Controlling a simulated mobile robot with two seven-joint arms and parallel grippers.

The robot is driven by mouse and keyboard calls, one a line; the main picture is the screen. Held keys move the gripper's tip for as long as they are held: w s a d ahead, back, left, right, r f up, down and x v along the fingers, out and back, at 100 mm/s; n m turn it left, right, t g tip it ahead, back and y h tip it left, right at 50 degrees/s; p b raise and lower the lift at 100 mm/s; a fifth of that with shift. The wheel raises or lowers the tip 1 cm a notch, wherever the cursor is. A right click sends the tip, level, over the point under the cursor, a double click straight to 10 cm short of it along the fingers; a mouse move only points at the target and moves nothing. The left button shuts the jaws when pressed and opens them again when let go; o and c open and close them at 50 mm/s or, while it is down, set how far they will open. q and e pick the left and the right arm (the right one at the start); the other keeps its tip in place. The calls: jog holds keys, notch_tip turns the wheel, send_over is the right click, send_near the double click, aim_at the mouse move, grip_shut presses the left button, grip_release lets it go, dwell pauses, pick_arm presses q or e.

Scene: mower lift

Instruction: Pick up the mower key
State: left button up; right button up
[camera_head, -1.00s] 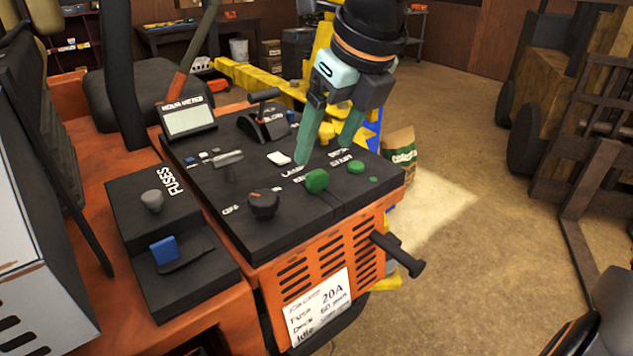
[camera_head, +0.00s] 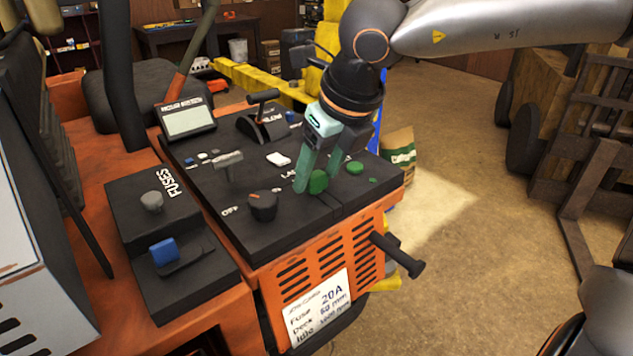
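A green rounded piece (camera_head: 318,181), which looks like the mower key, stands on the black control panel (camera_head: 290,222) near its front right. My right gripper (camera_head: 317,184) reaches down from the upper right, with its green fingers on either side of this piece. The fingers are apart. I cannot tell whether they touch it. The fingers hide part of the panel's lettering. My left gripper is not in view.
A black dial (camera_head: 263,205) sits left of the gripper, and a green button (camera_head: 355,167) sits to the right. A black handle (camera_head: 398,254) sticks out from the orange front.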

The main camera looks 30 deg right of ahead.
grip_shut()
dwell(0.4)
